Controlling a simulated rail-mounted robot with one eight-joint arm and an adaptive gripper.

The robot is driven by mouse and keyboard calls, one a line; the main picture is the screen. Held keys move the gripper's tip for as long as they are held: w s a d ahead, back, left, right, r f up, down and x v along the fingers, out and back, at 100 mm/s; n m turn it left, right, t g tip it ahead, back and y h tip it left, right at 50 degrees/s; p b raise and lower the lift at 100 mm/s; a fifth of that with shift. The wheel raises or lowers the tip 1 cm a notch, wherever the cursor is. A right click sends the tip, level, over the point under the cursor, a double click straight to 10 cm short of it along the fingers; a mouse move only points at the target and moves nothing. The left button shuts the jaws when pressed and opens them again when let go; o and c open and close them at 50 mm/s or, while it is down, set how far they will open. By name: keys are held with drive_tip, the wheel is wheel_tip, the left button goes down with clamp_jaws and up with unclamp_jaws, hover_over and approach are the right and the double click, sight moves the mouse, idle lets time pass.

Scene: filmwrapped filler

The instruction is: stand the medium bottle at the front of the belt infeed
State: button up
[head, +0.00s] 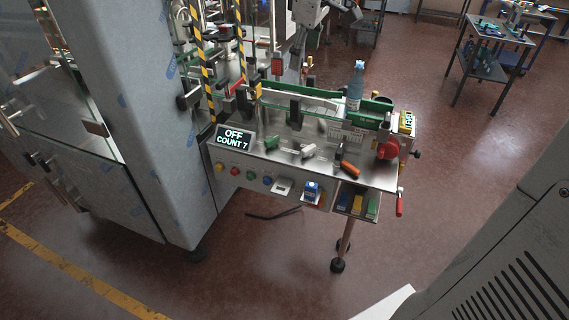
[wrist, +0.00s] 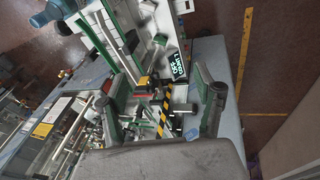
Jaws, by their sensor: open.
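A blue-tinted bottle (head: 355,86) with a light cap stands upright on the belt infeed (head: 312,99), toward its right end in the head view. It is the only bottle I can clearly make out, so I cannot compare its size. My gripper (head: 297,48) hangs at the top of the head view, behind and left of the bottle and well apart from it. In the wrist view my gripper (wrist: 164,94) has its two dark fingers spread wide, with nothing held between them.
A display (head: 234,137) reads OFF, COUNT 7. Yellow-black striped posts (head: 206,85) rise left of the belt. Small tools, including an orange-handled one (head: 350,169), lie on the steel deck. A red knob (head: 388,149) is at the right end. A side table (head: 493,32) stands far right.

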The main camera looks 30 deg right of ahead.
drive_tip(key=s+a+f+m+t, duration=0.1)
drive_tip(key=s+a+f+m, duration=0.1)
drive_tip(key=s+a+f, duration=0.3)
drive_tip(key=s+a+f+m+t, duration=0.1)
drive_tip(key=s+a+f, duration=0.4)
drive_tip(key=s, duration=0.5)
drive_tip(key=s+a+f+m+t+y, duration=0.1)
drive_tip(key=s+a+f+m, duration=0.3)
drive_tip(key=s, duration=0.4)
drive_tip(key=shift+a+f+t, duration=0.3)
drive_tip(key=shift+a+f, duration=0.2)
drive_tip(key=shift+a, duration=0.05)
